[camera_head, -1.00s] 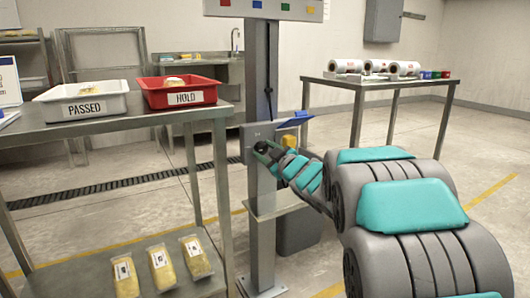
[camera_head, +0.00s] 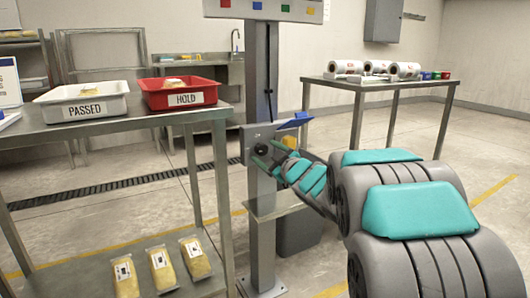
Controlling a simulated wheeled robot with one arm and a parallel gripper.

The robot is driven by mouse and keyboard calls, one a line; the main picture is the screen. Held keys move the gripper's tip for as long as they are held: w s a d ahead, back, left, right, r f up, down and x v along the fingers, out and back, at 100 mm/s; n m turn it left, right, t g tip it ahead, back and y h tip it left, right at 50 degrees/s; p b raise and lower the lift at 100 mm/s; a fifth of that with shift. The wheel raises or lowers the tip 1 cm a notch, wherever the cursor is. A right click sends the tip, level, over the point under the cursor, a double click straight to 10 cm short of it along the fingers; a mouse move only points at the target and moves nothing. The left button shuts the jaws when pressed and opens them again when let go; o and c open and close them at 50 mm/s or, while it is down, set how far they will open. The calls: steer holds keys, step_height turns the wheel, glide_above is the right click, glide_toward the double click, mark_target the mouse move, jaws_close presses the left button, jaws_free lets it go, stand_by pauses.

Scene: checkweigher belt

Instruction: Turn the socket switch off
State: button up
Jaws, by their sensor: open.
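A grey box (camera_head: 249,132) is fixed to the upright metal post, with small pale marks on its face. A dark round knob (camera_head: 261,149), which looks like the socket switch, sits low on that face. Its setting is too small to read. My gripper (camera_head: 264,152) comes from the right with its two green fingers spread open. The fingertips are at the knob, one above right and one below left. I cannot tell whether they touch it.
A blue clipboard-like item (camera_head: 296,119) and a yellow block (camera_head: 289,141) are beside the box, near my wrist. A steel table with a white PASSED tray (camera_head: 82,112) and a red HOLD tray (camera_head: 183,98) stands left. A table with rolls (camera_head: 404,69) stands behind right.

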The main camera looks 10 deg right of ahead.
steer(key=v, duration=0.6)
steer(key=shift+s+p, duration=0.3)
steer(key=shift+p, duration=0.05)
steer(key=shift+r, duration=0.1)
steer(key=shift+d, duration=0.15)
steer(key=s+d+f+m+g+h+p, duration=0.3)
steer(key=s+d+f+m+g+h, duration=0.1)
steer(key=s, duration=0.3)
steer(key=s+d+f+m+g+h+p, duration=0.2)
steer(key=s+d+f+m+g+h, duration=0.15)
steer(key=s, duration=0.35)
steer(key=s+a+f+m+g+p, duration=0.1)
steer(key=s+a+g, duration=0.2)
steer(key=s, duration=0.8)
steer(key=s+a+f+m+g+y+p, duration=0.1)
steer(key=s+a+g+p, duration=0.1)
steer(key=s, duration=0.8)
steer(key=s+a+f+m+g+y+p, duration=0.1)
steer(key=s+a+g, duration=0.4)
steer(key=s, duration=0.6)
steer(key=shift+s+f+g+p, duration=0.3)
steer(key=shift+f+g+p, duration=0.1)
steer(key=shift+g, duration=0.35)
